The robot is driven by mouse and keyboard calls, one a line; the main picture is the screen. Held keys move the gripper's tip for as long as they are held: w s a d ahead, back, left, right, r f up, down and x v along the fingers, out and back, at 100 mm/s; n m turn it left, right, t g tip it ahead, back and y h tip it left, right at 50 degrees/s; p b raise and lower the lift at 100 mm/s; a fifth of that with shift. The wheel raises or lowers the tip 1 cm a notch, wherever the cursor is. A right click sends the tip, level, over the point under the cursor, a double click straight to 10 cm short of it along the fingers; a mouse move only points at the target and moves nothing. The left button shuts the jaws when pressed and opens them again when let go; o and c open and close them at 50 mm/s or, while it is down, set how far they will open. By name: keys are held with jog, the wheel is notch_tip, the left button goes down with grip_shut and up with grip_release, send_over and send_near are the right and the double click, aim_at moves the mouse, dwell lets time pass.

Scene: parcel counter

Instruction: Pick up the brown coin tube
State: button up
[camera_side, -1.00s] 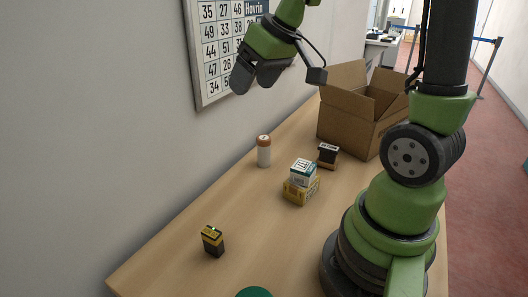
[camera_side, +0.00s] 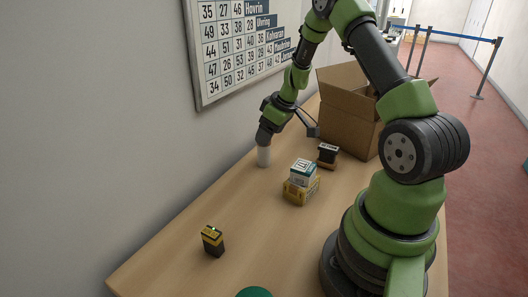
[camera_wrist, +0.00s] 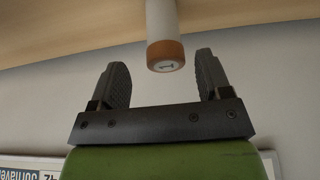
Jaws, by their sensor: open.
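The coin tube is a white cylinder with a brown end (camera_side: 264,158), upright on the table near the wall. In the side view its top is hidden behind my gripper (camera_side: 262,138), which points down over it. In the wrist view the tube (camera_wrist: 162,25) comes in from the top edge, its brown, marked end facing the camera. My open gripper (camera_wrist: 161,65) has one finger on each side of that end in the picture, with gaps left and right. I cannot tell how deep the tube is between the fingers.
A white-teal box (camera_side: 303,172) sits on a yellow box (camera_side: 298,194) to the tube's right. A dark item (camera_side: 327,155) stands behind them. An open carton (camera_side: 348,128) is at the back right. A black-yellow box (camera_side: 213,241) is front left. The table (camera_side: 215,200) between is clear.

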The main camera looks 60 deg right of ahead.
aim_at(264, 151)
jog(key=x, duration=0.4)
jog(key=shift+a+f, duration=0.25)
jog(key=shift+f, duration=0.1)
jog(key=c, duration=1.1)
